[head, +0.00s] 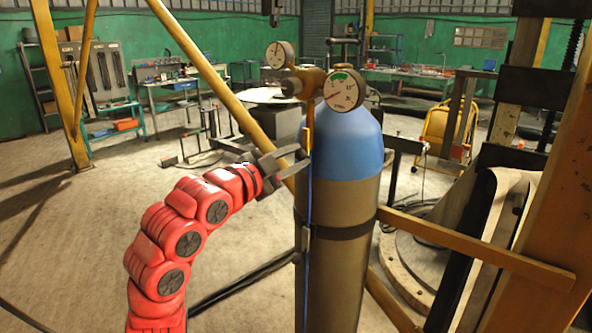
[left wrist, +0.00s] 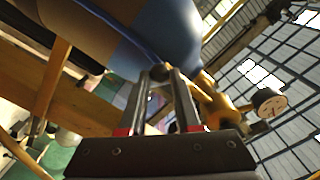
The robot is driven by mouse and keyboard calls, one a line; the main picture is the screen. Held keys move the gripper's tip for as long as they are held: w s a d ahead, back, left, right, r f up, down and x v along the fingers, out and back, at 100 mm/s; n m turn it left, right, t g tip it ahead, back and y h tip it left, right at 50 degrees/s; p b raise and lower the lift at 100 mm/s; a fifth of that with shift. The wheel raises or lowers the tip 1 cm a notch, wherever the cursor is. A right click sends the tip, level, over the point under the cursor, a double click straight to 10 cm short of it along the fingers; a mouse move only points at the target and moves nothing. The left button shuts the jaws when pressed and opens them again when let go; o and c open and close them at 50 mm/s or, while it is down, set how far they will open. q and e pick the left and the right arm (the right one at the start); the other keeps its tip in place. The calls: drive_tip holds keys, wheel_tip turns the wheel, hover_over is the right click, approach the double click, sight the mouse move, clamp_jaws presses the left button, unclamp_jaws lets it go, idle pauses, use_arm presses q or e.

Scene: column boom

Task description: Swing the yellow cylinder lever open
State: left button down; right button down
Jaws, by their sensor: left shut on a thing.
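The yellow lever (head: 310,122) hangs down from the brass valve (head: 300,82) at the top of a tall gas cylinder (head: 345,215) with a blue shoulder. My left gripper (head: 300,158) reaches in from the left, and its fingertips meet the lever's lower end. In the left wrist view, the fingers of the gripper (left wrist: 160,78) come together at their tips in front of the cylinder's blue shoulder (left wrist: 165,30). What lies between the tips is small and mostly hidden. The yellow valve part (left wrist: 212,100) shows just right of the fingers. My right gripper is not in view.
Two round gauges, a left one (head: 279,54) and a right one (head: 343,91), sit on the valve close above my gripper. A yellow diagonal pole (head: 205,70) passes behind my left arm. A yellow rail (head: 470,245) runs right of the cylinder. Open floor lies at the left.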

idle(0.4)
use_arm(q)
drive_tip(key=c, duration=0.6)
unclamp_jaws()
drive_tip(key=shift+a, duration=0.1)
drive_tip(key=b+v, duration=0.2)
drive_tip(key=v, duration=1.5)
drive_tip(key=shift+s+b, duration=0.15)
drive_tip(key=shift+b, duration=0.25)
